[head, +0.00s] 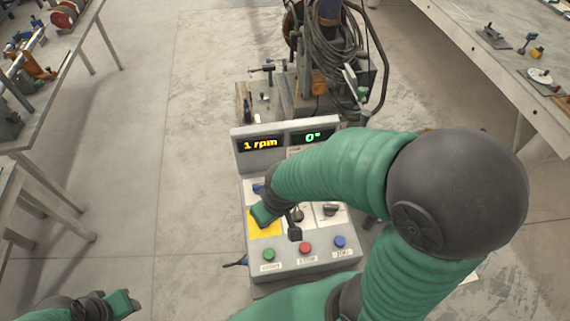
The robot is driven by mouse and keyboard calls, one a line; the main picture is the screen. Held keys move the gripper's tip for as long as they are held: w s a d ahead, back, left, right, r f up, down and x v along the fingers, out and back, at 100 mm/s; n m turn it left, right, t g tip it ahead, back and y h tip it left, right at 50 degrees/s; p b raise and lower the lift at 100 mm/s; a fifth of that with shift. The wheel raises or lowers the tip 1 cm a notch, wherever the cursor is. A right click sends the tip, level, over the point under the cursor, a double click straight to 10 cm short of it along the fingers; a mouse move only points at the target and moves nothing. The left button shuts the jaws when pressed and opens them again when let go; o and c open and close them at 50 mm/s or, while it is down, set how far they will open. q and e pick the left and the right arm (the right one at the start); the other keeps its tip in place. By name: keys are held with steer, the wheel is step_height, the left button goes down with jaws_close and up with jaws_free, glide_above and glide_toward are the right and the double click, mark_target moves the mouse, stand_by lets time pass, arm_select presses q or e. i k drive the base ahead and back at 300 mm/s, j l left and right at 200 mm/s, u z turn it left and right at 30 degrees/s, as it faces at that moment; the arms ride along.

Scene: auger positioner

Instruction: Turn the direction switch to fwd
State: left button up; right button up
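The grey control box (302,262) stands in the middle, with a sloped panel of switches and buttons. A yellow plate (268,231) is at the panel's left. Dark knobs sit on white plates to its right, one of them a knob (330,210) at the panel's right. I cannot read which is the direction switch. My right arm reaches over the panel from the right. My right gripper (262,214) is at the yellow plate and hides part of it; I cannot see its finger opening or contact. My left gripper (121,303) is low at the left, away from the box.
Displays (261,144) on the box read "1 rpm" and "0°". Green, red (305,248) and blue buttons line its front. A machine with coiled hoses (325,45) stands behind. Benches with tools flank both sides. The floor at left is clear.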

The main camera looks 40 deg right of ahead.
mark_target(297, 215)
steer(key=z, duration=1.25)
